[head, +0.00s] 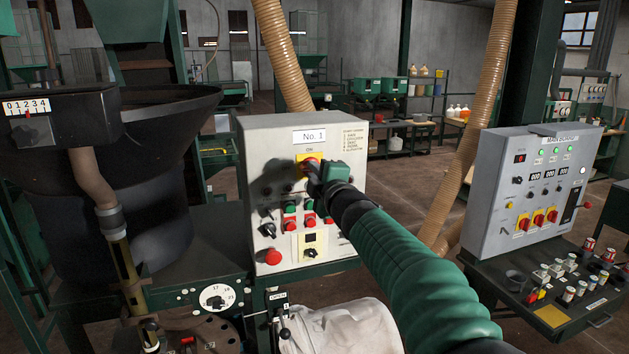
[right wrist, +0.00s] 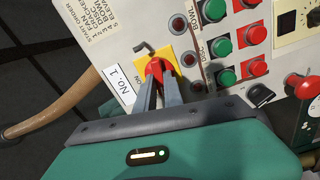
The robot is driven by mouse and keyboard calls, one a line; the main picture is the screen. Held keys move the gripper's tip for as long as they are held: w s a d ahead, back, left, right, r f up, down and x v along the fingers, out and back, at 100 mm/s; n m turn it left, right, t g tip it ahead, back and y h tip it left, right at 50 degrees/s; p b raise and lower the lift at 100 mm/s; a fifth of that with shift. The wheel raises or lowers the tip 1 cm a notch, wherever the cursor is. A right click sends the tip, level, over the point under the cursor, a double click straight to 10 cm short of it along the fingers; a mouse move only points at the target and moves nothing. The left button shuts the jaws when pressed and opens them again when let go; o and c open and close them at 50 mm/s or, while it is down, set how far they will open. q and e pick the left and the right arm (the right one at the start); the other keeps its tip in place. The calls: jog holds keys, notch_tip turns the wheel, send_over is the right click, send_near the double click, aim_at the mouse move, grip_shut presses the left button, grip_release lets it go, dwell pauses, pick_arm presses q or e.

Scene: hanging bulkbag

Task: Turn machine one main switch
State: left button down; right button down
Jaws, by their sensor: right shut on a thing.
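The machine one control panel (head: 258,165), a pale box labelled "No. 1", stands at the centre of the head view. Its main switch (head: 308,157) is a red knob on a yellow plate below the label. My right gripper (head: 313,172) reaches in from the lower right and covers part of the switch. In the right wrist view the two dark fingers of my right gripper (right wrist: 157,84) are shut on the red knob of the main switch (right wrist: 153,68). The yellow plate shows around it. My left gripper is not in view.
Below the switch are green and red buttons (right wrist: 255,36) and a red mushroom button (head: 273,257). A grey main board (head: 490,200) with several switches stands at the right. A dark hopper (head: 150,110) is at the left, and a white bag (head: 345,328) is below.

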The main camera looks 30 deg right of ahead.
jog(key=shift+w+f+n+b, duration=0.1)
jog(key=shift+f+n+b, duration=0.4)
jog(key=shift+n, duration=0.4)
jog(key=shift+f, duration=0.1)
jog(key=c, duration=1.5)
grip_release()
jog(key=shift+a+r, duration=0.15)
jog(key=shift+r, duration=0.05)
jog(key=shift+o, duration=0.2)
jog(key=shift+r, duration=0.1)
jog(key=shift+a, duration=0.1)
jog(key=p+v, duration=0.5)
jog(key=v, duration=1.2)
